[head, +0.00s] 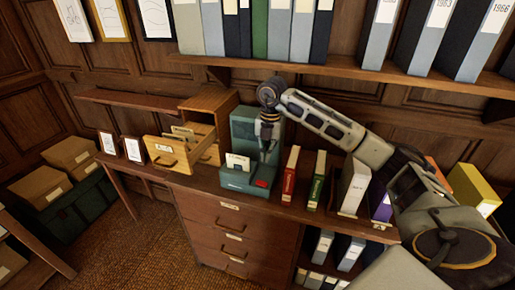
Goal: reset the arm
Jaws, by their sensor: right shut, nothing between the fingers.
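My right arm reaches in from the right over the desk (225,197). My right gripper (265,152) points down at the teal machine (240,178), in front of its upright back part. It is shut and empty. The machine has a red button (262,184) at its lower right and a pale card (238,162) standing in it at the left. The gripper is above the button; I cannot tell whether it touches the machine. My left gripper is not in view.
A wooden card cabinet (211,102) with pulled-out drawers stands left of the machine. Red (290,172) and green (317,180) books stand to its right, below my forearm. A shelf (340,67) with binders runs above. Boxes (41,187) sit at the far left.

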